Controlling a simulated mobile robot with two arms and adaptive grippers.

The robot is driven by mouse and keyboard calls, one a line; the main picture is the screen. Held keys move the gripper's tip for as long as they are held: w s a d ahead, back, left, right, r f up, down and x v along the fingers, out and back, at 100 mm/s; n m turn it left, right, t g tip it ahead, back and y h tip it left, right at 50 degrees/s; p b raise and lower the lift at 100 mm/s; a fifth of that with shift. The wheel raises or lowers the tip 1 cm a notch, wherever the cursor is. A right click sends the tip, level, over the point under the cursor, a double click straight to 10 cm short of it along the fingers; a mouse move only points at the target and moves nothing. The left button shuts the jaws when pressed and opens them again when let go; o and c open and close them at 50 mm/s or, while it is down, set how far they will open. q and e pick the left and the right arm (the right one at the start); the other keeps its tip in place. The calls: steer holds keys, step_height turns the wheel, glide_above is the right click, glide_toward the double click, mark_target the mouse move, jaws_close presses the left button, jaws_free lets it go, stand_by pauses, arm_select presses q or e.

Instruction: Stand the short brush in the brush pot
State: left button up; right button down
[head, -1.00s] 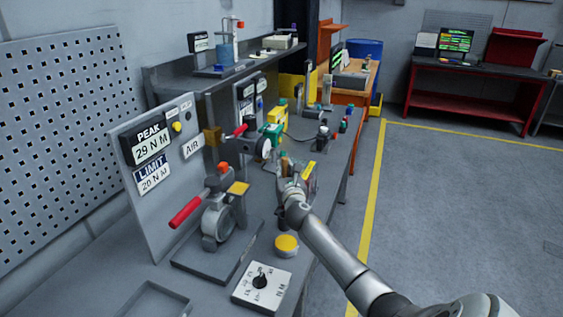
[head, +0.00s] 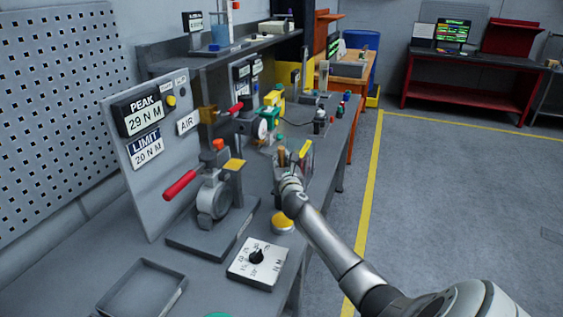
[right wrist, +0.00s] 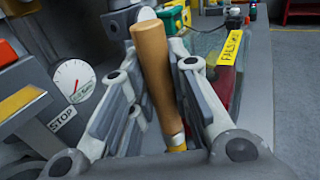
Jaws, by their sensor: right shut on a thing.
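My right gripper (head: 288,178) is over the right part of the bench, beyond the yellow cap. The wooden handle (head: 282,156) also shows in the head view, just above the gripper. The bristles are hidden. I cannot make out the brush pot. My left gripper is not in view.
A yellow-labelled container (head: 305,150) is close to the right gripper. The dial box (head: 257,262), yellow cap (head: 283,222) and empty grey tray (head: 140,290) are nearer. Open floor lies right.

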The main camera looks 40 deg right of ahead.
step_height(320, 180, down, 2)
steer(key=shift+f+b, duration=0.25)
steer(key=shift+b, duration=0.55)
steer(key=shift+f+b, duration=1.1)
steer(key=shift+f, duration=0.45)
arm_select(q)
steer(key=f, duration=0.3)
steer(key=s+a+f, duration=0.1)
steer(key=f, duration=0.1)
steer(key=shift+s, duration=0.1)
arm_select(e)
steer(key=c, duration=1.3)
jaws_free()
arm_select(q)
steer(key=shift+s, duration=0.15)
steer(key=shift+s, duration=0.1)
